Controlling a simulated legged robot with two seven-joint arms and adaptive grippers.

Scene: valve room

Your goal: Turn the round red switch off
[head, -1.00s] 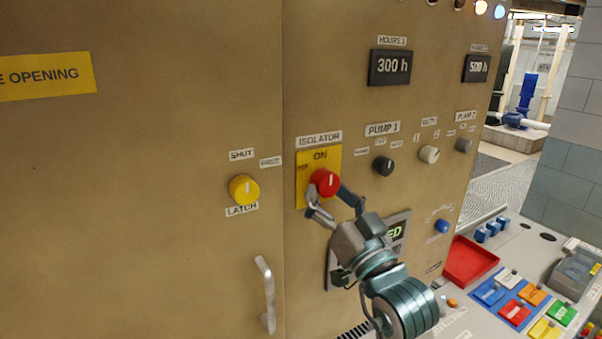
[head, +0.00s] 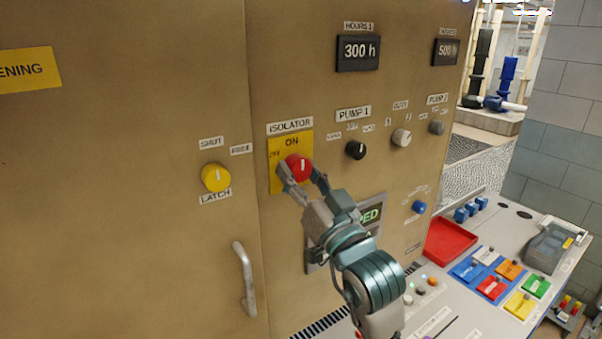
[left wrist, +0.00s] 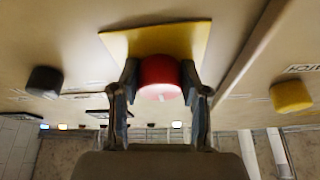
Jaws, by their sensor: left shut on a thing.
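The round red switch (head: 298,167) sits on a yellow plate (head: 277,178) marked ISOLATOR on the tan cabinet. Its white mark points up toward ON; OFF is printed at the plate's upper left. My left gripper (head: 303,180) is shut on the red switch, one finger on each side of it. In the left wrist view the switch (left wrist: 160,78) lies between the two fingers, with the yellow plate (left wrist: 155,40) behind it. My right gripper does not show.
A yellow LATCH knob (head: 215,177) and a door handle (head: 244,278) are to the left. A black PUMP 1 knob (head: 356,149) is to the right. A red tray (head: 450,242) and several coloured switches lie on the desk at lower right.

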